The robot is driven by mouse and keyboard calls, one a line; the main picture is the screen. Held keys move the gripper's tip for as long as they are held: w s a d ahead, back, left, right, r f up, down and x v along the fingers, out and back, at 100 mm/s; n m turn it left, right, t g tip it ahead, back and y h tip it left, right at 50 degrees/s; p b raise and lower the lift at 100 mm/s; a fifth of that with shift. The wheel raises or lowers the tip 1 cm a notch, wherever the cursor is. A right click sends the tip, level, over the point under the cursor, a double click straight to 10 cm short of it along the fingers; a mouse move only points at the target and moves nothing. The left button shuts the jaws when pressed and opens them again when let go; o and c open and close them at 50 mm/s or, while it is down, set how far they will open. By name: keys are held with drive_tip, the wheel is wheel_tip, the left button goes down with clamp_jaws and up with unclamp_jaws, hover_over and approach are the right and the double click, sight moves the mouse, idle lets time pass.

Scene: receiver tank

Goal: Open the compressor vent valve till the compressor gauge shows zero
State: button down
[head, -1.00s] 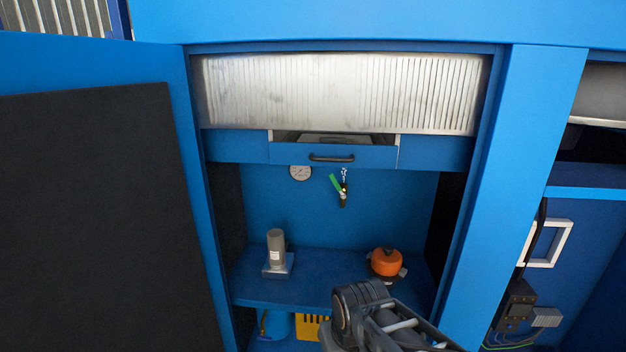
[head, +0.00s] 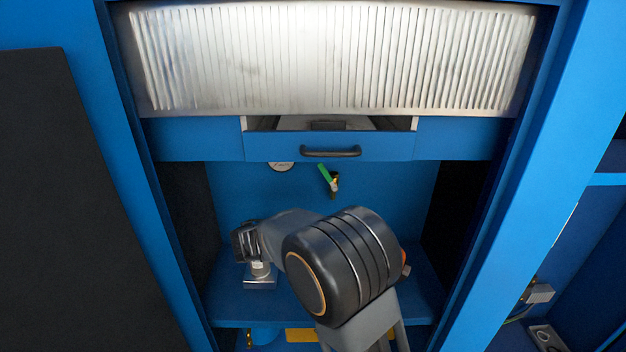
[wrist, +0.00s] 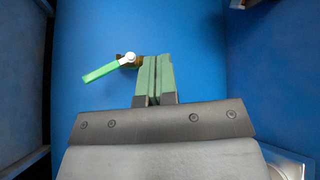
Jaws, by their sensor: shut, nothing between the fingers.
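The vent valve has a green lever (head: 325,173) and a brass body (head: 334,184); it hangs at the back of the blue bay, below the drawer. In the wrist view the green lever (wrist: 100,72) points left and slightly down from the valve body (wrist: 127,59). My gripper (wrist: 154,58) is shut and empty, its greenish fingers just right of the valve body; I cannot tell whether they touch. In the head view my arm hides the fingers. The gauge (head: 281,166) is mostly covered by the drawer front, so its needle cannot be read.
A partly open drawer (head: 280,146) with a black handle juts out above the valve. A blue shelf (head: 225,308) lies below, bearing a square-based metal item (head: 260,282) and an orange object (head: 405,258) largely behind my arm. Dark side walls bound the bay.

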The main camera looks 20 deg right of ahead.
drive_tip(key=w+a+r+n+t+h, duration=0.1)
drive_tip(key=w+a+n+t+h, duration=0.25)
drive_tip(key=w+a+t, duration=0.35)
approach(322, 171)
drive_tip(key=w+d+r, duration=0.1)
drive_tip(key=w+d, duration=0.3)
drive_tip(key=w, duration=0.1)
drive_tip(key=shift+s+d+r, duration=0.2)
drive_tip(key=shift+d, duration=0.2)
drive_tip(key=shift+s+d+r, duration=0.2)
drive_tip(key=shift+d, duration=0.15)
drive_tip(key=shift+m+g, duration=0.25)
drive_tip(key=shift+g, duration=0.05)
drive_tip(key=shift+s+d+r+m+g, duration=0.3)
drive_tip(key=shift+d+r+m, duration=0.3)
drive_tip(key=shift+m, duration=0.1)
